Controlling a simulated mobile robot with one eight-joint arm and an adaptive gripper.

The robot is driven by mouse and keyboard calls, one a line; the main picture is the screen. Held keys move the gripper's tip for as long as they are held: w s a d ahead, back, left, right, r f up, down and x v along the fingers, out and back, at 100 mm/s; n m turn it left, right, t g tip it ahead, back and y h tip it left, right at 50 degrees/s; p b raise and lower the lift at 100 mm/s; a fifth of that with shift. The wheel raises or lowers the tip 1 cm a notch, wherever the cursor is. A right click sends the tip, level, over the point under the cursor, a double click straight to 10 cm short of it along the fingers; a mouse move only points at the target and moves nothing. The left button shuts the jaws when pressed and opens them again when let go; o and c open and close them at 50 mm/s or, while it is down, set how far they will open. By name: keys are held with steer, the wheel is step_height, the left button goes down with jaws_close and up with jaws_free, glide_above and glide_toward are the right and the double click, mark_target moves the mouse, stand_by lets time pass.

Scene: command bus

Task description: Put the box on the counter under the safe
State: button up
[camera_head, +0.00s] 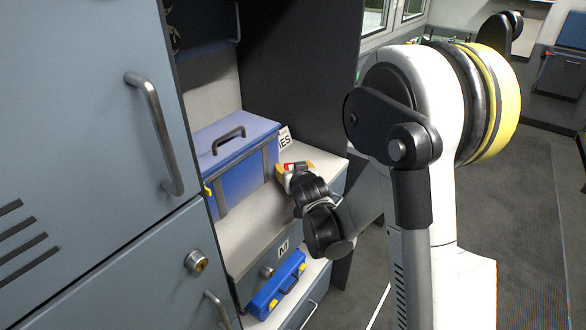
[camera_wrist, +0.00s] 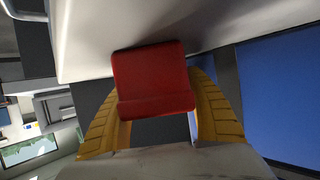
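A small red box (camera_wrist: 152,80) sits between the yellow fingers of my gripper (camera_wrist: 155,100) in the wrist view. The fingers appear closed on its two sides. In the head view my gripper (camera_head: 295,172) is just above the right part of a pale counter (camera_head: 240,235), right of a large blue case, with a bit of red showing at its tip. Whether the box touches the counter is unclear. A grey front with a round knob (camera_head: 267,271) and an "M" label is below the counter; I cannot tell whether it is the safe.
The blue case (camera_head: 240,185) with a dark handle fills the counter's back left. A smaller blue case (camera_head: 277,285) lies on a lower ledge. Grey-blue cabinet doors (camera_head: 80,120) with handles stand at left. The dark floor (camera_head: 510,200) at right is clear.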

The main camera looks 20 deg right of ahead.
steer(key=shift+r, duration=0.1)
steer(key=shift+s+r+p, duration=0.2)
steer(key=shift+s+p, duration=0.05)
steer(key=shift+p, duration=0.05)
steer(key=p+v, duration=0.3)
steer(key=v, duration=0.8)
steer(key=shift+s+a+r, duration=0.1)
steer(key=shift+s, duration=0.1)
steer(key=s+a+r+g+y, duration=0.1)
steer(key=s+r+g, duration=0.2)
steer(key=s, duration=0.8)
steer(key=s+a+r+n+g, duration=0.1)
steer(key=s+a+r+g, duration=0.1)
steer(key=s, duration=0.9)
steer(key=shift+s+r+n+g+y, duration=0.2)
steer(key=shift+r+n+g+y, duration=0.15)
steer(key=shift+g, duration=0.35)
